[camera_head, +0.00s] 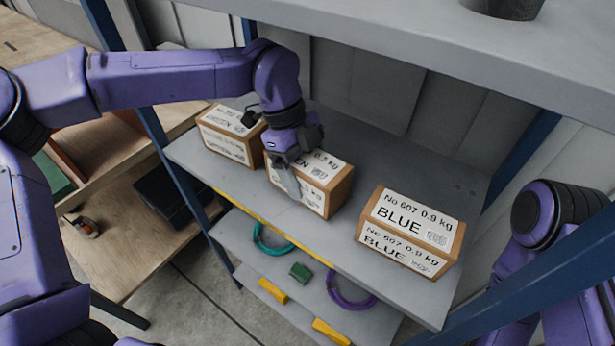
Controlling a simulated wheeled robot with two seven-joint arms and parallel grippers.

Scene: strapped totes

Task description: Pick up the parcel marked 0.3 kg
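Three brown parcels with white labels stand in a row on the grey upper shelf board (345,240). The middle parcel (335,187) has a partly covered label that appears to end in "EN" and "0.3 kg". My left gripper (291,184) is over this parcel, pointing down, with a grey finger in front of its label. The other finger is hidden, so whether it grips cannot be told. The right parcel (410,232) reads "No 607 0.9 kg BLUE". The left parcel (228,135) has a label too small to read. My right gripper is out of view.
A higher shelf (420,35) overhangs the parcels, with a dark pot (503,8) on it. Blue posts (180,165) stand at the corners. A lower shelf holds a teal ring (268,246), a green block (300,271) and a purple ring (340,297). Bare board separates the middle and right parcels.

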